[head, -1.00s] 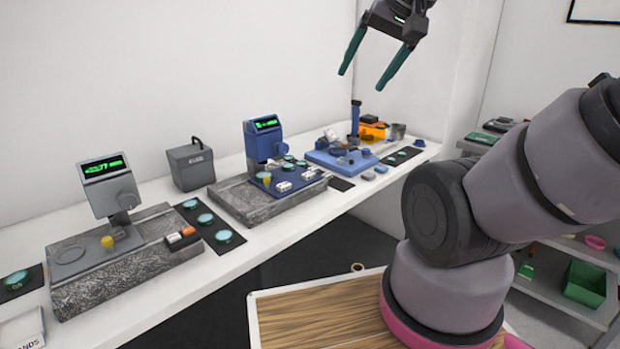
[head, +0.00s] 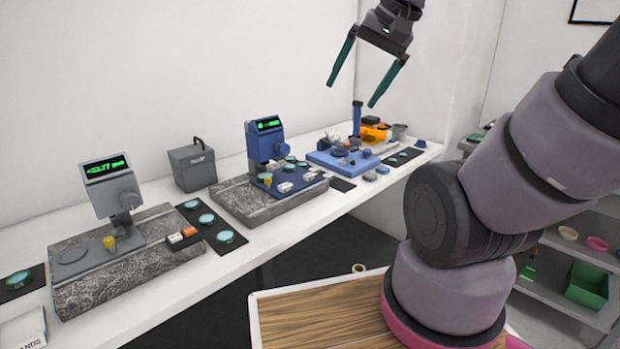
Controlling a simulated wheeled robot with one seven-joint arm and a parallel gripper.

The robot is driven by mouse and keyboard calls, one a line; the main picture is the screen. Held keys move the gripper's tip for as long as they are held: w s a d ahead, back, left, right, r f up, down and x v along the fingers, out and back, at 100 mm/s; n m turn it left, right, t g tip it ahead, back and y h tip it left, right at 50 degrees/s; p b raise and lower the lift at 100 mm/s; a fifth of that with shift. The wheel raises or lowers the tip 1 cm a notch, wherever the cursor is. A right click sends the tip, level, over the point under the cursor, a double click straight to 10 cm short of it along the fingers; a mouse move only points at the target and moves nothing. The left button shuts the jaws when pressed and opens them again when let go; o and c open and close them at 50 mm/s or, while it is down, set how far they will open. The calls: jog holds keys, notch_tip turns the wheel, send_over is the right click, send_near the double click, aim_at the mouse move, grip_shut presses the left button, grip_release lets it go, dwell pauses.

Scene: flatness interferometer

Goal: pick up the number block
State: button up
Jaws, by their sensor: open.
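My gripper (head: 351,96) hangs in the air at the top of the head view, with its two green fingers spread wide and nothing between them. It is well above the bench, in front of the white back wall. I cannot pick out the number block for certain, as no numbers are legible on the small blocks. Small white blocks (head: 285,187) sit on the blue plate of the middle instrument (head: 264,140). A white block (head: 175,238) and an orange block (head: 189,231) sit on the left granite base (head: 130,271). My gripper touches none of them.
The long white bench (head: 262,235) also holds a grey box (head: 192,166), black mats with round glass discs (head: 225,237), and a blue fixture (head: 340,159) at its far end. Grey shelves with a green bin (head: 587,286) stand at the right.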

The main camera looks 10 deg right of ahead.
jog(key=w+a+f+m+g+y, duration=0.35)
jog(key=w+f+m+y, duration=0.55)
jog(key=w+f, duration=0.4)
jog(key=m+t+h, duration=0.1)
jog(key=m+t, duration=0.9)
jog(key=m, duration=0.4)
send_near(314, 175)
jog(key=shift+h, duration=0.3)
jog(key=w+a, duration=0.2)
jog(key=a, duration=0.1)
jog(key=shift+w+a, duration=0.15)
jog(key=shift+d+x, duration=0.25)
jog(key=shift+x, duration=2.8)
jog(key=shift+w+f, duration=0.15)
jog(key=c, duration=1.4)
